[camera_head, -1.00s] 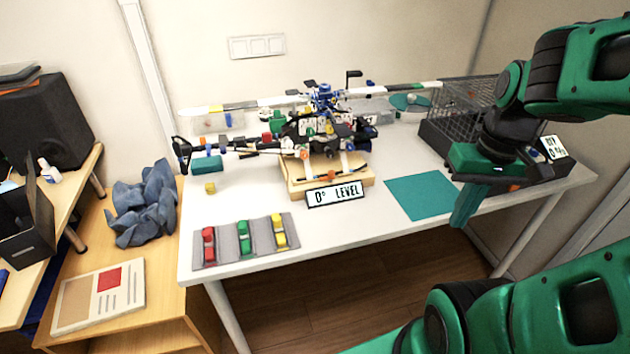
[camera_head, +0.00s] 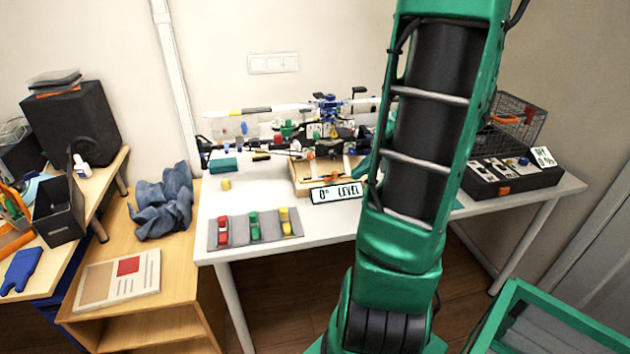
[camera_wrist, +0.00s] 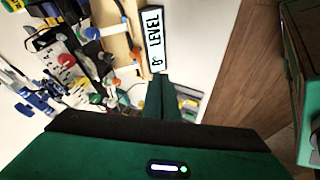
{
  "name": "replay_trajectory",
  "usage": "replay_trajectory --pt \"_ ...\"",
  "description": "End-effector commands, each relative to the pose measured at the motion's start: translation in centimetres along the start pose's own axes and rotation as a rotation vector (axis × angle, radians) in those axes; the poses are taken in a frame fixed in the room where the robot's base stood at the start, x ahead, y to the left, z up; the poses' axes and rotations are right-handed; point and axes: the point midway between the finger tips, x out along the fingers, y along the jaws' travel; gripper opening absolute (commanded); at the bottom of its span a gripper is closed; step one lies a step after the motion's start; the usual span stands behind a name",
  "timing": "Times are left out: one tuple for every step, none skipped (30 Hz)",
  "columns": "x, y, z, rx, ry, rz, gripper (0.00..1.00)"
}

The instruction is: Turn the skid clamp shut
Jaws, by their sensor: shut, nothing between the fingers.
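The helicopter model (camera_head: 330,128) stands on a wooden stand (camera_head: 303,188) on the white table, with a "0° LEVEL" sign (camera_head: 336,193) at its front. Orange and dark fittings (camera_head: 322,177) lie across the stand. In the wrist view the stand (camera_wrist: 113,38) shows an orange fitting (camera_wrist: 136,54) close to the sign (camera_wrist: 154,38). I cannot tell for certain which fitting is the skid clamp or how far it is turned. My gripper (camera_wrist: 161,82) is shut and empty, its fingertips near the sign's end. In the head view my arm hides most of the gripper.
A grey mat (camera_head: 270,233) with red, green and yellow pieces lies at the table's front left. A black box (camera_head: 515,178) and a wire cage (camera_head: 522,120) stand at the right. My arm blocks the table's middle right. A blue cloth (camera_head: 163,205) lies on the left cabinet.

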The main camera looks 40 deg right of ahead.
Motion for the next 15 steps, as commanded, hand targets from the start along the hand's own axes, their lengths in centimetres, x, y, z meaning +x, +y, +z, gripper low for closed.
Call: replay_trajectory --pt "0.1 0.1 0.2 -0.008 0.001 0.006 0.00" --pt "0.2 0.1 0.2 -0.012 0.002 0.008 0.00" --pt "0.4 0.1 0.2 -0.015 0.002 0.008 0.00" --pt "0.7 0.1 0.2 -0.016 0.003 0.007 0.00" --pt "1.0 0.1 0.2 -0.016 0.004 0.006 0.00" --pt "1.5 0.1 0.1 -0.016 0.004 0.005 0.00" --pt "1.9 0.1 0.1 -0.016 0.004 0.005 0.00" --pt "2.4 0.0 0.1 -0.016 0.004 0.004 0.00" --pt "3.1 0.0 0.1 -0.015 0.004 0.003 0.00" --pt "3.6 0.0 0.1 -0.015 0.004 0.002 0.00" --pt "4.2 0.0 0.1 -0.015 0.004 0.002 0.00" --pt "5.0 0.0 0.1 -0.015 0.004 0.001 0.00" --pt "5.5 0.0 0.1 -0.015 0.004 0.002 0.00" --pt "6.1 0.0 0.1 -0.014 0.004 0.002 0.00" --pt "6.8 0.0 0.1 -0.014 0.004 0.002 0.00"
